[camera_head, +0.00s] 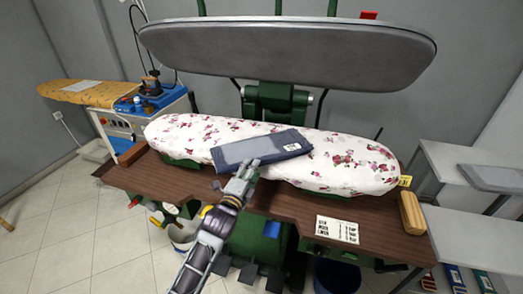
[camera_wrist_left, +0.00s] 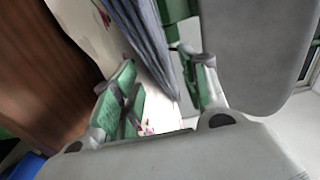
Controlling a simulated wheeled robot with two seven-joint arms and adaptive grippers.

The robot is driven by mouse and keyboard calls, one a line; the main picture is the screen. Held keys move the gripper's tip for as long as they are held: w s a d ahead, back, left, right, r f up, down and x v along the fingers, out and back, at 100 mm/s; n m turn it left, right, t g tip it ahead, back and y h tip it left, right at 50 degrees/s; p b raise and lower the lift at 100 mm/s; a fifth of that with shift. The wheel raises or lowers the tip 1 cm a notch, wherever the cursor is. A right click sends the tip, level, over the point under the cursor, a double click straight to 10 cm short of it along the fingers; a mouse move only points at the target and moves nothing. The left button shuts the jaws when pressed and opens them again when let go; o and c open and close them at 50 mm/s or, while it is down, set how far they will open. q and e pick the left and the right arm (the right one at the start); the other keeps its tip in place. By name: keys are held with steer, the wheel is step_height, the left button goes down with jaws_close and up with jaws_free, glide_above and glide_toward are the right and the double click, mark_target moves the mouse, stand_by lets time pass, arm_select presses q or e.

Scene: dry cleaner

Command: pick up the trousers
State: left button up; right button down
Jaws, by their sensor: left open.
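The trousers (camera_head: 268,149) are a folded blue-grey bundle with a small white label, lying flat across the middle of the floral ironing board (camera_head: 352,165). My left gripper (camera_head: 246,173) is open at the near edge of the trousers, its fingertips close to or over that edge. In the left wrist view the edge of the trousers (camera_wrist_left: 152,38) shows between the two open fingers of the gripper (camera_wrist_left: 157,80). I cannot tell whether either finger touches the cloth. My right gripper is not in view.
A grey upper press plate (camera_head: 290,58) hangs above and behind the board. The brown wooden table (camera_head: 285,208) bears a printed card (camera_head: 337,229) and a wooden block (camera_head: 412,213) at the right. A blue iron station (camera_head: 150,100) stands at the left, grey shelves (camera_head: 470,225) at the right.

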mark_target(262, 149)
arm_select(q)
steer(key=shift+x, duration=1.9)
steer(key=shift+r, duration=0.1)
jaws_close()
